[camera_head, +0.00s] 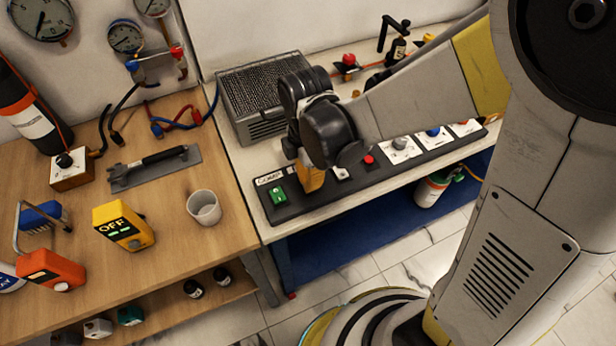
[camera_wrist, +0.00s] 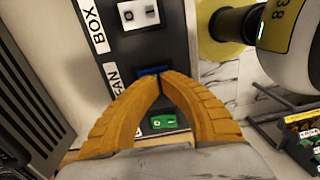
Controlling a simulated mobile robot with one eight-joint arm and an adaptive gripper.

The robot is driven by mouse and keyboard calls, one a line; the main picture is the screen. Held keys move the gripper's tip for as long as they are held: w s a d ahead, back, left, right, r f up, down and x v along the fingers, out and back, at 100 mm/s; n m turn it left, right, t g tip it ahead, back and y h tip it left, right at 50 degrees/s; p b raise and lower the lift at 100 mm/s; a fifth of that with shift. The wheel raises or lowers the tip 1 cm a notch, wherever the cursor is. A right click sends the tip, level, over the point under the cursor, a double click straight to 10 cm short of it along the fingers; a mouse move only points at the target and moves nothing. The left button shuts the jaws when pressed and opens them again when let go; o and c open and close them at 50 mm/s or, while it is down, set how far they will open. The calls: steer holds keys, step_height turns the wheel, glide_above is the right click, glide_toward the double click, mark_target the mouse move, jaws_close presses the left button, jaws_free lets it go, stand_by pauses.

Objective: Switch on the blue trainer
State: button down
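A black switch panel (camera_head: 335,190) lies along the front of the bench on the right. It has a green rocker switch (camera_head: 279,195) at its near left end, also in the wrist view (camera_wrist: 162,122). A blue rocker switch (camera_wrist: 152,71) beside the FAN label (camera_wrist: 114,78) shows at my fingertips, partly hidden by them. My gripper (camera_wrist: 160,76) has its orange fingers together at the tips with nothing seen between them. In the head view my gripper (camera_head: 311,180) points down over the panel; I cannot tell whether it touches. No part is labelled as a trainer.
A grey mesh-topped box (camera_head: 260,95) stands behind the panel. A red button (camera_head: 369,160) and knobs are farther right. The left bench holds a white cup (camera_head: 204,207), a yellow meter reading OFF (camera_head: 123,227) and an orange meter (camera_head: 50,270).

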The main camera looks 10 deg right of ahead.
steer(key=shift+s+f, duration=0.2)
steer(key=shift+s, duration=0.05)
steer(key=shift+w, duration=0.15)
steer(key=shift+w+a+r, duration=0.2)
steer(key=shift+w, duration=0.55)
steer(key=shift+r, duration=0.15)
steer(key=shift+a+r+p, duration=0.1)
steer(key=shift+r+p, duration=0.25)
steer(key=shift+p, duration=0.05)
step_height(320, 180, up, 13)
steer(key=w+p, duration=0.1)
steer(key=p, duration=0.5)
steer(key=shift+w+a, duration=0.15)
steer(key=shift+w, duration=0.15)
